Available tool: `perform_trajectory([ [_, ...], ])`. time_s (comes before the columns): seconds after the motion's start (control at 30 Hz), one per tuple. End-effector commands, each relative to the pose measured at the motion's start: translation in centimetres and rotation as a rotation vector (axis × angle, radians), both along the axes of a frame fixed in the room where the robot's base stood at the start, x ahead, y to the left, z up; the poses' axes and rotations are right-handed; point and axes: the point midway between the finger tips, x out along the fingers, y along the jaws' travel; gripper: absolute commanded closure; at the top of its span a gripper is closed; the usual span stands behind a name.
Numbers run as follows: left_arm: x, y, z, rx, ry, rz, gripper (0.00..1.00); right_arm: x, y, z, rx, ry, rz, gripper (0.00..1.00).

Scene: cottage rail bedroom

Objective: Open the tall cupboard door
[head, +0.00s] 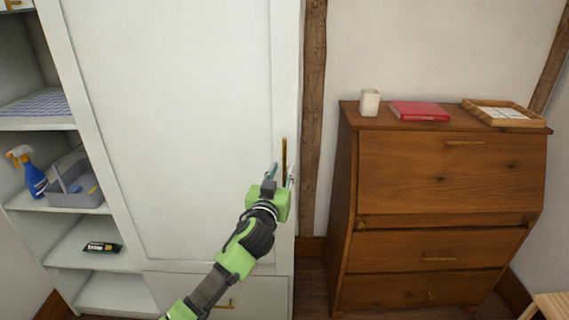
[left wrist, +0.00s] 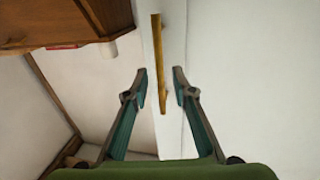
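The tall cupboard door (head: 165,110) is a white panel and looks closed. Its slim brass handle (head: 284,158) is upright near the door's right edge. My left gripper (head: 280,177) is in front of the handle's lower part, with its fingers open. In the left wrist view the brass handle (left wrist: 157,60) lies in line with the gap between the open fingertips (left wrist: 160,82). Most of the handle shows beyond the tips, and I see no finger touching it. My right gripper is not in view.
Open shelves (head: 75,250) left of the door hold a blue spray bottle (head: 33,178), a grey caddy (head: 74,188) and a dark box (head: 102,247). A wooden bureau (head: 430,180) stands to the right, past a timber post (head: 313,120). A drawer (head: 200,291) is below the door.

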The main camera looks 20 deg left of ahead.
Motion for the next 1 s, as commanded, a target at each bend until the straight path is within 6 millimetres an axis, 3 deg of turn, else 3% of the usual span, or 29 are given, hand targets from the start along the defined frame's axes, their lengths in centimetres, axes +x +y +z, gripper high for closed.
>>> perform_trajectory([
  [0.3,3.2,0.2,0.0,0.000,0.000,0.000,0.76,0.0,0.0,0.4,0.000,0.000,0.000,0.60],
  [0.67,3.6,0.3,0.0,0.001,0.000,0.000,0.76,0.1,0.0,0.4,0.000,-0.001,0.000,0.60],
  [0.7,3.6,0.3,0.0,0.001,0.000,0.000,0.78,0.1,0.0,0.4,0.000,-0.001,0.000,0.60],
  [0.8,3.6,0.3,0.0,0.001,0.000,0.000,1.00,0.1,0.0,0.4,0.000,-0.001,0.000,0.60],
  [1.0,3.6,0.3,0.0,0.001,0.000,-0.001,1.00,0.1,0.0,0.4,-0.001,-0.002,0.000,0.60],
])
